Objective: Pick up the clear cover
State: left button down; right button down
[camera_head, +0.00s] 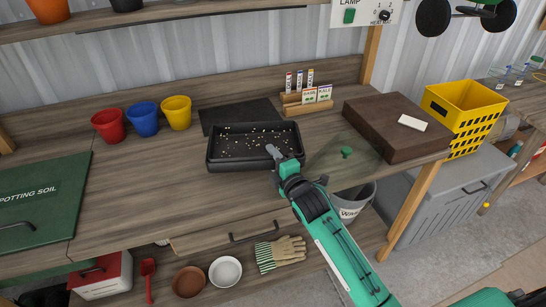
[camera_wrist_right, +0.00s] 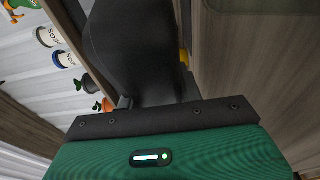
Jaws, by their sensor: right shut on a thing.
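The clear cover is see-through and its walls hardly show. A green knob (camera_head: 346,152), which looks like its handle, shows right of the black seed tray (camera_head: 215,161) in the head view. My right gripper (camera_head: 271,151) is at the tray's front right part, left of the knob and apart from it. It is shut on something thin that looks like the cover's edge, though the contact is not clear. The wrist view shows my dark gripper parts (camera_wrist_right: 135,50) and no clear cover outline. Whether the cover is raised or resting cannot be told. My left gripper is not in view.
A brown block (camera_head: 375,120) with a white piece on top and a yellow crate (camera_head: 462,104) stand to the right. A seed packet rack (camera_head: 290,101) stands behind the tray. Red, blue and yellow pots (camera_head: 143,119) stand left.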

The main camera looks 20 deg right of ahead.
jog(key=shift+r, duration=0.25)
jog(key=c, duration=1.2)
grip_release()
jog(key=shift+f, duration=0.25)
jog(key=shift+c, duration=0.2)
jog(key=o, duration=0.3)
jog(key=shift+r, duration=0.1)
jog(key=shift+r, duration=0.1)
